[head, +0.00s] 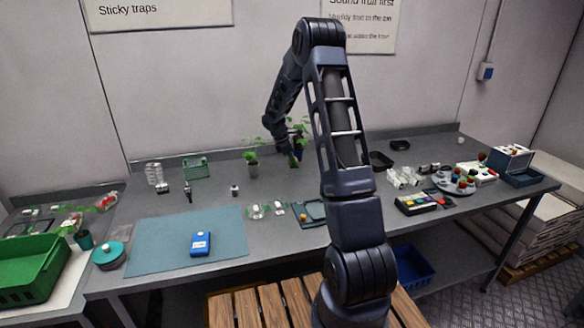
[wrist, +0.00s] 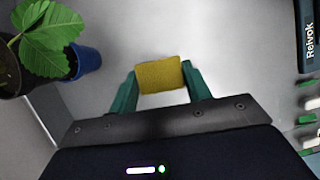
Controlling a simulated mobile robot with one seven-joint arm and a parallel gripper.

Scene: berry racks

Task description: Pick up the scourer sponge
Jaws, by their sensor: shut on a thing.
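The scourer sponge (wrist: 160,76) is a small yellow block in the wrist view. It sits between the two green fingertips of my gripper (wrist: 160,84), which is shut on it. In the head view my gripper (head: 293,160) is at the back of the table, close to the potted plants, and the sponge cannot be made out there. Whether the sponge touches the grey tabletop below it, I cannot tell.
Another potted plant (head: 252,168) is left of my gripper in the head view. A black tray (head: 380,161) lies to the right. Bare tabletop lies in front.

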